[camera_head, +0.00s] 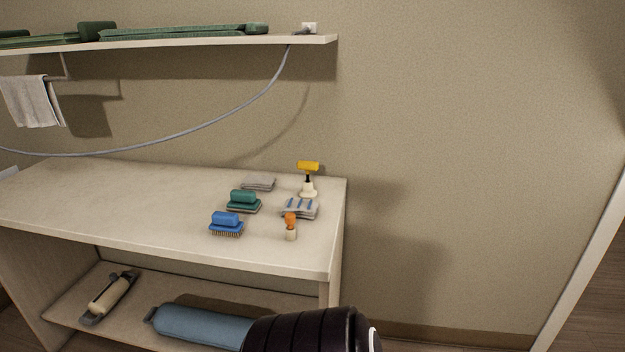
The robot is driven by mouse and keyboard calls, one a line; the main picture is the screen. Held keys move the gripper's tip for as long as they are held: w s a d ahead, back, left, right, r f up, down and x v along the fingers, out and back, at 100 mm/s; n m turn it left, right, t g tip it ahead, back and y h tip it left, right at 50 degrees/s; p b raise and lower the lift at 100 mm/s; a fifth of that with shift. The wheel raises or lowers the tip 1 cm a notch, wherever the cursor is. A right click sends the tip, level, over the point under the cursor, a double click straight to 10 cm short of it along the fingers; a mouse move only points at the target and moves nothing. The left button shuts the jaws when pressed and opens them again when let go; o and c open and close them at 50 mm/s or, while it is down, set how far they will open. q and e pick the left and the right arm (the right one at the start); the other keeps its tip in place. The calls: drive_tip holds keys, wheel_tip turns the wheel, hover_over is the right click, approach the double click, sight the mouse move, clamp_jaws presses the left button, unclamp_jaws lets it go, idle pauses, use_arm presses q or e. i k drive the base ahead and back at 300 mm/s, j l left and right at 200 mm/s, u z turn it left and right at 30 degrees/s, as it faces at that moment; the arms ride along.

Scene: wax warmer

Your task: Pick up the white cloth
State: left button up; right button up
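A whitish-grey cloth (31,101) hangs over a rail under the wall shelf at the far left. A folded plain light-grey cloth (259,184) lies flat near the back of the table. A folded cloth with blue and pale stripes (300,208) lies near the table's right end. Which of these the task calls the white cloth is not certain; the hanging one is the palest plain cloth. Neither of my grippers shows in this view, so nothing is seen touching any cloth.
The table (120,205) also holds a green brush (243,202), a blue brush (226,225), a yellow-headed tool (308,168) and a small orange-topped item (290,227). A grey cable (215,122) droops from the wall shelf (200,41). The table's left half is clear.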

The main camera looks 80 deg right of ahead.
sight(251, 181)
drive_tip(key=z, duration=2.45)
drive_tip(key=i+j+z, duration=0.1)
drive_tip(key=j+z, duration=0.15)
drive_tip(key=z, duration=0.2)
drive_tip(key=i+j+z, duration=0.1)
drive_tip(key=j+z, duration=0.2)
drive_tip(key=z, duration=0.2)
